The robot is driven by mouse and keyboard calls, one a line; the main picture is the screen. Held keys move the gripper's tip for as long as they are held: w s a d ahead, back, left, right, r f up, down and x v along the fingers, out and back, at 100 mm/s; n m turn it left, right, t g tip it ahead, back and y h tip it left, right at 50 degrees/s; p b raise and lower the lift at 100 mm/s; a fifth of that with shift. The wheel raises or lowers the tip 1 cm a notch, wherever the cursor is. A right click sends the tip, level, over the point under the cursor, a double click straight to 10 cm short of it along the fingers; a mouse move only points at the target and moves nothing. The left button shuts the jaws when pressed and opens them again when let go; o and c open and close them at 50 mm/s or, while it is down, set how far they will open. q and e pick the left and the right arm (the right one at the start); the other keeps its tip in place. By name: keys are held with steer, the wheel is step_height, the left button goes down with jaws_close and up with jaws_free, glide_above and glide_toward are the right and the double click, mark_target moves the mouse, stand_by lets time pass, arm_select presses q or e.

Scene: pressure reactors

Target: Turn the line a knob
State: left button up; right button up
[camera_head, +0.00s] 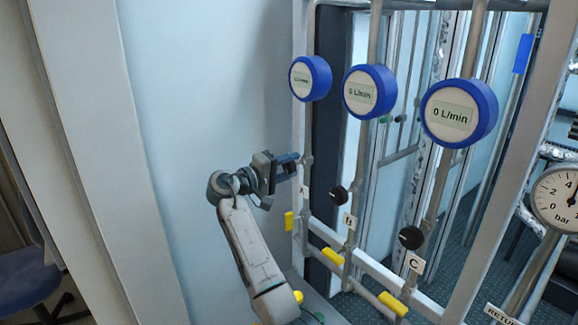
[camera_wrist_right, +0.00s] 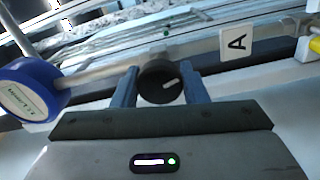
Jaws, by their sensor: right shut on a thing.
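The line A knob (camera_wrist_right: 160,84) is round and black with a pale pointer mark, in the right wrist view. It sits on a grey pipe beside a white label marked A (camera_wrist_right: 236,43). My right gripper (camera_wrist_right: 158,88) has one finger on each side of the knob and is shut on it. In the head view my right gripper (camera_head: 297,160) reaches the left-most pipe and hides the knob there. The line A flow meter (camera_head: 308,78) is blue, and its reading is too small to tell for sure. My left gripper is not in view.
The line B knob (camera_head: 338,196) and line C knob (camera_head: 411,237) stand to the right, each with a label below. Their blue meters (camera_head: 368,91) (camera_head: 458,112) read 0 L/min. A pressure gauge (camera_head: 557,198) is at the right edge. A pale wall (camera_head: 190,110) lies left.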

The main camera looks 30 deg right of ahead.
steer(key=o, duration=1)
steer(key=shift+w, duration=0.1)
steer(key=shift+c, duration=0.2)
steer(key=a+b, duration=0.4)
steer(key=a, duration=0.7)
steer(key=shift+s, duration=0.45)
steer(key=shift+d, duration=0.1)
